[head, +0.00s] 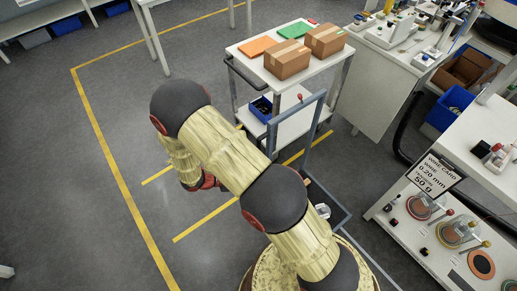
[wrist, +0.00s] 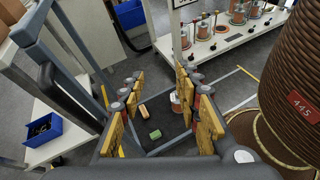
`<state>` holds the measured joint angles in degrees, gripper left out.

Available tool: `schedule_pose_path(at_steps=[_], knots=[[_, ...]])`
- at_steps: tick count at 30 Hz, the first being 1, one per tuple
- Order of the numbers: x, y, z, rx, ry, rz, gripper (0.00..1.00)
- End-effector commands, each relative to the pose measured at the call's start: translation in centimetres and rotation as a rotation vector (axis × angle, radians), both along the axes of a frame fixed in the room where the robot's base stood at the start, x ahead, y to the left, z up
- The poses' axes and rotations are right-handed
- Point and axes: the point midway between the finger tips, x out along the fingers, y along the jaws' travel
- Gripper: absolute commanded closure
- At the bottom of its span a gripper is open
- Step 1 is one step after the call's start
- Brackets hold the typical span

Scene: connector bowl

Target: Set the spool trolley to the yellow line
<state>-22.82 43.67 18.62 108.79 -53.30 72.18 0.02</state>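The spool trolley is a low cart with a blue-grey tube handle (head: 322,104) and a dark deck, partly hidden behind my arm in the head view. In the wrist view its dark deck (wrist: 172,128) holds a spool (wrist: 176,102), a green block (wrist: 155,134) and an orange block (wrist: 141,111). My gripper (wrist: 165,112) is open over the deck, its yellow-padded fingers spread wide with nothing seen held. The handle frame shows at the left of the wrist view. A yellow floor line (head: 205,220) runs beside the trolley, partly covered by my arm.
A white cart (head: 300,75) with cardboard boxes stands behind the trolley. A workbench with spools (head: 448,232) and a sign (head: 435,173) is at the right. A long yellow line (head: 110,165) crosses the left floor, where there is clear room.

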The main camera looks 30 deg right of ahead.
Motion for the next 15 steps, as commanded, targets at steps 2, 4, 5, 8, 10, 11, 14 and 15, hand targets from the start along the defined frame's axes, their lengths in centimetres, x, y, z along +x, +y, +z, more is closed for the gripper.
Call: schedule_pose_path(at_steps=[2,4,5,8,10,11,14,15], knots=[[1.1,-0.4,-1.9,-0.064,0.047,0.086,0.67],[2.6,-0.7,-3.3,-0.12,0.079,0.17,0.67],[3.2,-0.8,-3.8,-0.145,0.092,0.207,0.67],[5.6,-0.7,-5.5,-0.228,0.122,0.331,0.67],[7.5,-0.4,-6.4,-0.284,0.132,0.419,0.67],[8.3,-0.2,-6.7,-0.308,0.132,0.456,0.67],[10.8,0.6,-6.6,-0.37,0.119,0.544,0.67],[11.5,0.8,-6.5,-0.387,0.112,0.567,0.67]])
